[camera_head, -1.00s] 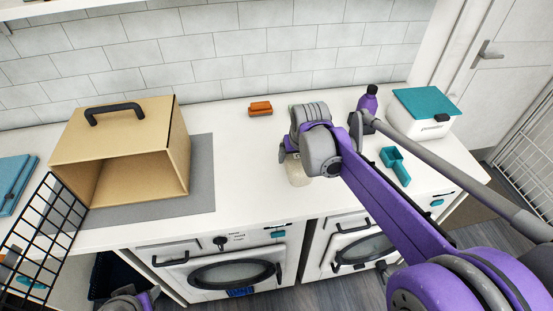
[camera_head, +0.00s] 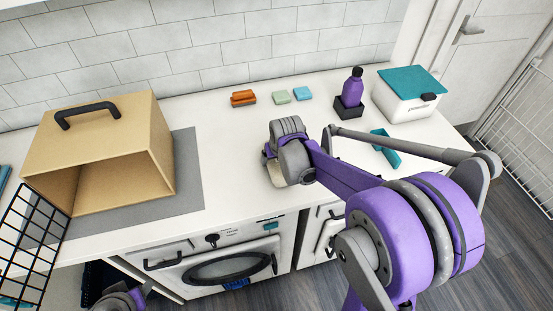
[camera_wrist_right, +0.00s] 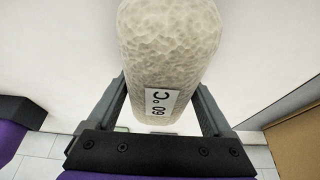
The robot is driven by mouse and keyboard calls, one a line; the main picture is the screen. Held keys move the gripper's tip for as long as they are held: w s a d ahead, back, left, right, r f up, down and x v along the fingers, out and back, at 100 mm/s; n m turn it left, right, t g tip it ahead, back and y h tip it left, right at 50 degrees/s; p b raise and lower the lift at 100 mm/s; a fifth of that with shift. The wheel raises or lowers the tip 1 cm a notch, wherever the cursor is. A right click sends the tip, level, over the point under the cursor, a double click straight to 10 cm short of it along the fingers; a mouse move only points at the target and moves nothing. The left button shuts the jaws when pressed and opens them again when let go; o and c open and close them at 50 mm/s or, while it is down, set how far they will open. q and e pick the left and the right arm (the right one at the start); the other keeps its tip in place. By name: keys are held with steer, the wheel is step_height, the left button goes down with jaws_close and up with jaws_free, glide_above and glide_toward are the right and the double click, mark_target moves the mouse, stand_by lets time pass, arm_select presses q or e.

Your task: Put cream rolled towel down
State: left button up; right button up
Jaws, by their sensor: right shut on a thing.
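The cream rolled towel (camera_wrist_right: 168,40) fills the top middle of the right wrist view, with a white "60 °C" label facing the camera. My right gripper (camera_wrist_right: 160,98) is shut on it, one finger on each side. In the head view the right gripper (camera_head: 271,158) is over the white counter, and only a bit of the towel (camera_head: 276,176) shows beneath it. I cannot tell whether the towel touches the counter. Part of my left arm's end (camera_head: 122,299) shows at the bottom left; its fingers are not visible.
A tan carrier (camera_head: 100,150) stands on a grey mat (camera_head: 188,165) to the left.

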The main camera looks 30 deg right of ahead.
steer(key=shift+f, duration=0.15)
steer(key=o, duration=1.1)
steer(key=shift+f, duration=0.15)
steer(key=shift+c, duration=0.2)
steer(key=shift+o, duration=1.1)
steer(key=shift+r, duration=0.2)
